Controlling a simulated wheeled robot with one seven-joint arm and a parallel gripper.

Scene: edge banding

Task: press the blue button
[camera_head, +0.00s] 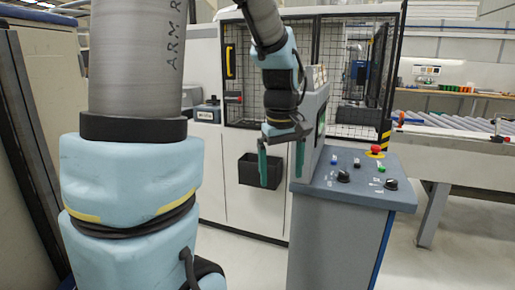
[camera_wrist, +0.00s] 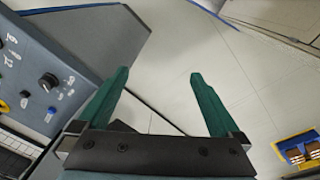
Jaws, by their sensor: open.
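The blue button (camera_head: 334,160) is a small cap on the sloped top of the grey control console (camera_head: 340,230), near its left back, behind a black knob (camera_head: 343,176). In the wrist view the blue button (camera_wrist: 50,114) shows at the left, beside the knob (camera_wrist: 47,82). My gripper (camera_head: 281,180) hangs with its green fingers pointing down, left of the console top and apart from the button. In the wrist view the fingers (camera_wrist: 159,75) are spread with nothing between them, the floor beyond.
A red emergency stop (camera_head: 375,150), a green button (camera_head: 381,168) and another knob (camera_head: 391,184) share the panel. A screen box (camera_head: 313,125) rises at its left edge. A dark bin (camera_head: 260,171) is on the white machine behind my gripper. A roller conveyor (camera_head: 450,125) stands right.

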